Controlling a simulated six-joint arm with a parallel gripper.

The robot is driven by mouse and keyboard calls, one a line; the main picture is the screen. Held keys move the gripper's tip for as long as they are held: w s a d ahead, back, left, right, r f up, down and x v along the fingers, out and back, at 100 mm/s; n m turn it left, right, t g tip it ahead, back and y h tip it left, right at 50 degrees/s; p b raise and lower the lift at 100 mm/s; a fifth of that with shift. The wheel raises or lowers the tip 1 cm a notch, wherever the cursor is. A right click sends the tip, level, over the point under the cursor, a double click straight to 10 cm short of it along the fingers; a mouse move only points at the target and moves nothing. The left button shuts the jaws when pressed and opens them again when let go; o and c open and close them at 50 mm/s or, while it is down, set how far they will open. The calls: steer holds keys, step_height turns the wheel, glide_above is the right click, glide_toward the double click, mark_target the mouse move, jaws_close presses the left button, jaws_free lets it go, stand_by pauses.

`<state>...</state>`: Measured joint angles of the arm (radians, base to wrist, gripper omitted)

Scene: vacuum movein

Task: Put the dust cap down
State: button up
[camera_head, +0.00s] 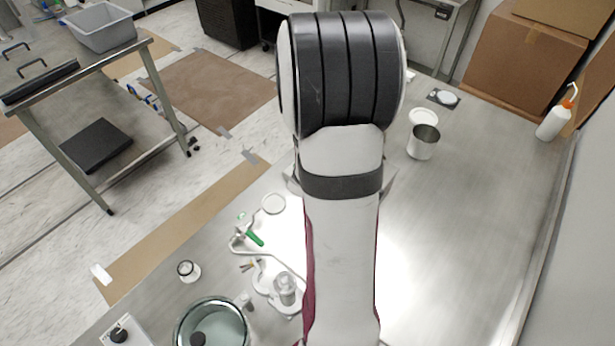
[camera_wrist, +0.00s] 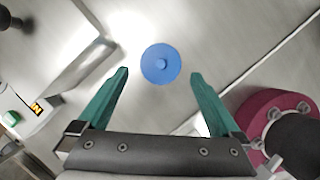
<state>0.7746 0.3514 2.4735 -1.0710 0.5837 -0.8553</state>
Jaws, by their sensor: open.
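The cap appears between and just beyond the fingertips, with clear space on both sides, and nothing is held. In the head view my own arm fills the middle, and neither the cap nor my gripper shows there.
On the metal table (camera_head: 455,215) stand a steel cup (camera_head: 423,143), a white squeeze bottle (camera_head: 554,120) at the far right, a glass bowl (camera_head: 212,326) and small glassware at the left. A dark red round part (camera_wrist: 275,118) sits at the wrist view's right. The table's right half is mostly clear.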

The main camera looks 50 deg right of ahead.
steer(key=x, duration=0.6)
steer(key=shift+a+f, duration=0.2)
steer(key=shift+f, duration=0.15)
steer(key=shift+w+r, duration=0.1)
steer(key=shift+r, duration=0.05)
steer(key=c, duration=1.1)
